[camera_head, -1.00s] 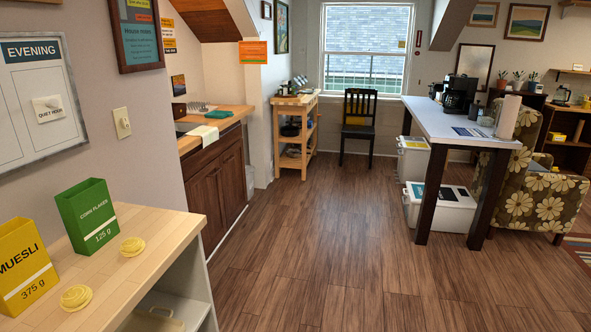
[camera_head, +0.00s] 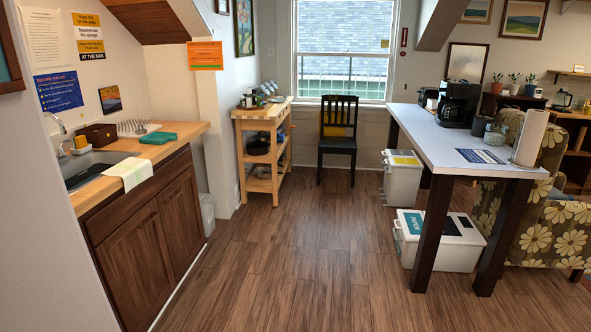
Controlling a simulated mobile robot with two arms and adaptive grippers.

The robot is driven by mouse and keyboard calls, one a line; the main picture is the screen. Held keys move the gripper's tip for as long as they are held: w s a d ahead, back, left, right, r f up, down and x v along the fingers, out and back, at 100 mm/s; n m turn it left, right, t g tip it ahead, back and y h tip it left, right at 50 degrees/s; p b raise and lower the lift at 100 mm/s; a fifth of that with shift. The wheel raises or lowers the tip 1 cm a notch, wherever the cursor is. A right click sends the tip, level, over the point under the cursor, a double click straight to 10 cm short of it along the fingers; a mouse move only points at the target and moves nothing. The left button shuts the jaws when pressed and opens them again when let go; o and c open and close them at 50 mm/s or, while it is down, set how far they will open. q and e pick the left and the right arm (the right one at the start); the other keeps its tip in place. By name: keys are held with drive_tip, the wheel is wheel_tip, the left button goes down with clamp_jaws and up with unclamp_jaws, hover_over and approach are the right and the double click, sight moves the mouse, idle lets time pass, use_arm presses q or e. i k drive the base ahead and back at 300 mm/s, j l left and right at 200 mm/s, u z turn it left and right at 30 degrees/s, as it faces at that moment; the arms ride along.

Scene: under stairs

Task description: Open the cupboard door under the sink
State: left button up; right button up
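The sink (camera_head: 88,168) is set into a wooden counter at the left, with a tap (camera_head: 57,122) behind it. Below it is a dark brown cabinet with two cupboard doors side by side. The nearer cupboard door (camera_head: 138,262), under the sink, looks shut. The farther door (camera_head: 182,222) also looks shut. Neither of my grippers is in view.
A pale wall (camera_head: 45,230) stands close at the left, before the cabinet. The wooden floor (camera_head: 270,270) in front of the doors is clear. A grey bin (camera_head: 207,213) stands past the cabinet. A high table (camera_head: 465,150) and white boxes (camera_head: 438,238) are at the right.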

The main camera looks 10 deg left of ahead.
sight(134, 261)
drive_tip(key=i+u, duration=0.15)
drive_tip(key=i, duration=0.3)
drive_tip(key=i+u, duration=0.2)
drive_tip(key=i, duration=0.3)
drive_tip(key=i+l+u, duration=0.15)
drive_tip(key=i, duration=0.3)
drive_tip(key=i+l+u, duration=0.2)
drive_tip(key=i, duration=0.25)
